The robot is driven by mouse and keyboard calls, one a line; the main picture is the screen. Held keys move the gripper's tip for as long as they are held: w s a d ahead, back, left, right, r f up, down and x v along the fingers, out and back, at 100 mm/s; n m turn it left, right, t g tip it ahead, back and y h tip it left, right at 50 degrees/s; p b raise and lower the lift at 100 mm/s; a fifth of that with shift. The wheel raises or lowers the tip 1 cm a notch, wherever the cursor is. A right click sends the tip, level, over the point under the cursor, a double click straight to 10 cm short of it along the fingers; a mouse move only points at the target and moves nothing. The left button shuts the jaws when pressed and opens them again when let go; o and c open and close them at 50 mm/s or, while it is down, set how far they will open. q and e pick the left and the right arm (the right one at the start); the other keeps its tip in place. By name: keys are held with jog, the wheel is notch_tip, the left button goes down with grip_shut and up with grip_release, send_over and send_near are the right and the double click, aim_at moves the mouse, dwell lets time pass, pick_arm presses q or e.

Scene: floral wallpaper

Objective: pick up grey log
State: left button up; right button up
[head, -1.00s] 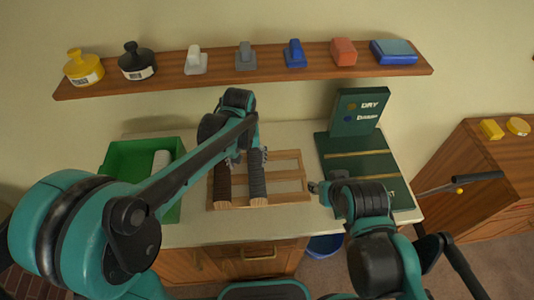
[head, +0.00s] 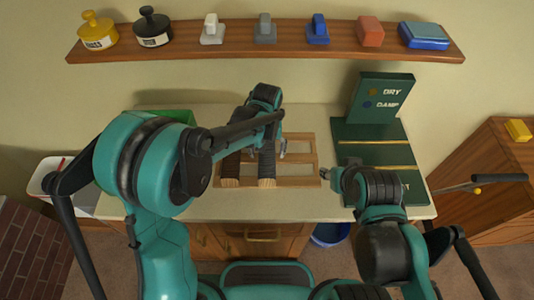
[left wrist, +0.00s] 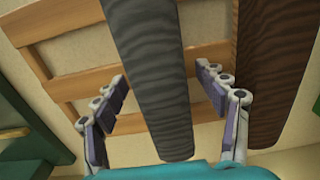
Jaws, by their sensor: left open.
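The grey log (head: 267,171) lies on a slatted wooden rack (head: 299,182) on the counter, its pale cut end toward me. A dark brown log (head: 230,172) lies beside it on the left. My left gripper (head: 267,149) is open over the grey log, partly hidden by its own arm. In the left wrist view the grey log (left wrist: 150,70) runs between the two spread fingers of the left gripper (left wrist: 162,82), with a gap on each side. The brown log (left wrist: 275,65) is right of the fingers there. My right gripper (head: 332,178) is beside the rack's right end; its jaws are unclear.
A green board (head: 378,155) with a DRY and DAMP sign (head: 382,98) stands right of the rack. A shelf (head: 270,50) with several coloured items runs above. A green bin (head: 172,117) is mostly behind my left arm. A blue bucket (head: 329,235) is below the counter.

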pick_arm(q)
jog(key=c, duration=1.6)
jog(key=shift+r, duration=0.1)
